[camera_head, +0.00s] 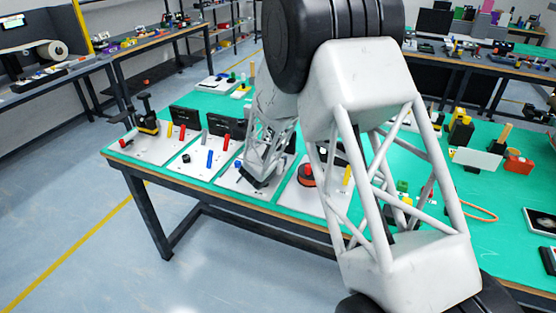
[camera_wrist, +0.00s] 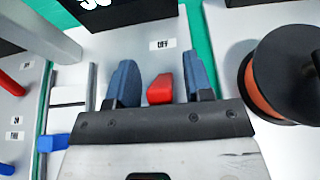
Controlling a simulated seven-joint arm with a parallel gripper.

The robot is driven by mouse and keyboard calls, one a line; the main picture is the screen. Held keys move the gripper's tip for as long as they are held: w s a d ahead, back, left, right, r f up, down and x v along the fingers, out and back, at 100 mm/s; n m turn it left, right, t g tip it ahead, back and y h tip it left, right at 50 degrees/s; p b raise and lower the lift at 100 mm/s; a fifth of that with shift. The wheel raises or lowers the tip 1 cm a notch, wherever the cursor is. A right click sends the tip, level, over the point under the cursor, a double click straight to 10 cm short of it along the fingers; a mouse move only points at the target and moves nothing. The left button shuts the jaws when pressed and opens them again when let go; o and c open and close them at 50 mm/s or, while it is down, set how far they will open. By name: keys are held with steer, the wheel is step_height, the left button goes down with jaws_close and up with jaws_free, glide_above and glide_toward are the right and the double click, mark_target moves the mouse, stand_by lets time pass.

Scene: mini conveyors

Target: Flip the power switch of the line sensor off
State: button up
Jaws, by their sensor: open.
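A red switch lever (camera_wrist: 160,90) shows in the wrist view on a pale panel (camera_wrist: 228,62), below a small label (camera_wrist: 161,45) that seems to read OFF. My gripper (camera_wrist: 161,80) is open, with one blue finger on each side of the red lever. Gaps show between the lever and both fingers, and nothing is gripped. The lever's lower end is hidden behind the gripper body. In the head view my gripper (camera_head: 262,178) is low over a white panel in the table's front row, and my arm hides the lever there.
A black box (camera_wrist: 125,10) is behind the lever. A blue lever (camera_wrist: 54,142) is at left. Other panels with coloured levers (camera_head: 210,158) line the green table (camera_head: 135,170).

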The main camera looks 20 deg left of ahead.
steer(key=shift+w+f, duration=0.1)
steer(key=shift+w, duration=0.25)
steer(key=shift+c, duration=0.5)
jaws_close()
